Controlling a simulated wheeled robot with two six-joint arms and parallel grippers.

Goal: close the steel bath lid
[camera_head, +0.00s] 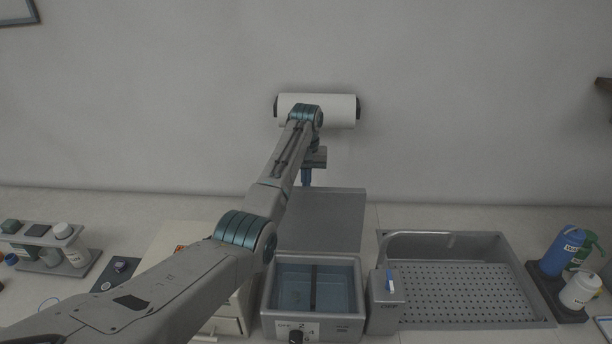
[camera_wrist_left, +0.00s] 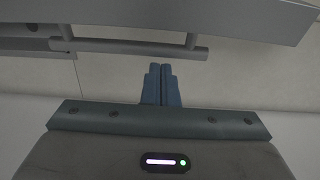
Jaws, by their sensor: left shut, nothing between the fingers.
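The steel bath (camera_head: 272,312) stands open on the counter, with bluish liquid and a dark divider inside. Its flat grey lid (camera_head: 335,222) is raised behind the opening. My left arm reaches across from the left, and my left gripper (camera_head: 306,180) is at the lid's far upper edge. Its fingers are shut and empty. In the left wrist view the shut fingertips (camera_wrist_left: 160,70) point toward the lid (camera_wrist_left: 225,22) and its bar handle (camera_wrist_left: 130,47), with a small gap showing before the bar. My right gripper is not in view.
A sink with a perforated floor (camera_head: 470,290) and a faucet (camera_head: 420,234) is right of the bath. Bottles (camera_head: 562,250) stand farther right. A paper roll (camera_head: 338,110) hangs on the wall behind my arm. A bottle rack (camera_head: 45,243) stands at left.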

